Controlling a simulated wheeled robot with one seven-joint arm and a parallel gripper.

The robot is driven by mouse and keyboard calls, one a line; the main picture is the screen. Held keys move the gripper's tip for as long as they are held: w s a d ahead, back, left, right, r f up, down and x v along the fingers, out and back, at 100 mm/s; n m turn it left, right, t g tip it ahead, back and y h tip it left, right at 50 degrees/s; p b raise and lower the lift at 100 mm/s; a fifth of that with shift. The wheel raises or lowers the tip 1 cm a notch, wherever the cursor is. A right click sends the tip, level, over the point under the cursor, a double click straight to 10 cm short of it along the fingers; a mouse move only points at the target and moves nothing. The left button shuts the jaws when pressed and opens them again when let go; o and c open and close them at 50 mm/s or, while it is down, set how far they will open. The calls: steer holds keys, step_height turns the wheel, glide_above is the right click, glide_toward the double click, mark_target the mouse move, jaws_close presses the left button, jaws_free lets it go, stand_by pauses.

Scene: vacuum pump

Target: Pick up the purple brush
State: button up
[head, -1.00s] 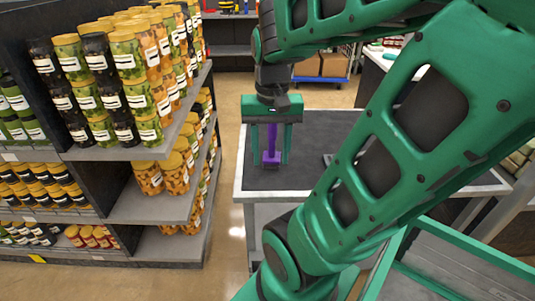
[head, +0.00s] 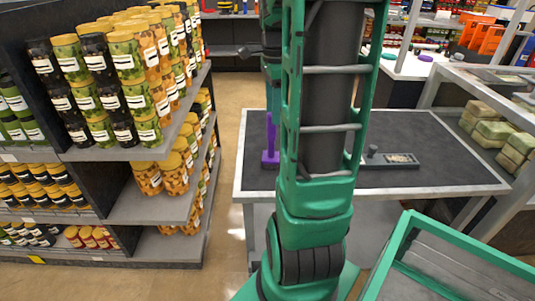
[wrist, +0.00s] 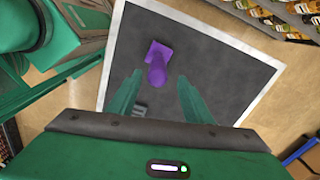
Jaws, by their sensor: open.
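The purple brush (head: 270,142) stands on the dark table top (head: 440,140) near its left side, partly hidden by my arm in the head view. In the wrist view the brush (wrist: 157,62) lies beyond my fingertips, with its wider purple base toward the upper left. My gripper (wrist: 157,92) is open, its two green fingers apart and nothing between them. The brush is ahead of the gap, and I see no contact. In the head view my gripper is mostly hidden behind my arm.
A flat grey item with a knob (head: 390,159) lies on the table right of my arm. Shelves of jars (head: 130,90) stand at the left, across a floor aisle. A green-framed cart (head: 450,260) is at the front right. Stacked greenish blocks (head: 495,133) sit at the right.

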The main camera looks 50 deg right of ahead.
mark_target(272, 130)
steer(key=shift+a+f, duration=0.15)
steer(key=shift+f, duration=1.75)
steer(key=shift+a+f, duration=0.1)
steer(key=shift+f, duration=1.75)
steer(key=c, duration=1.2)
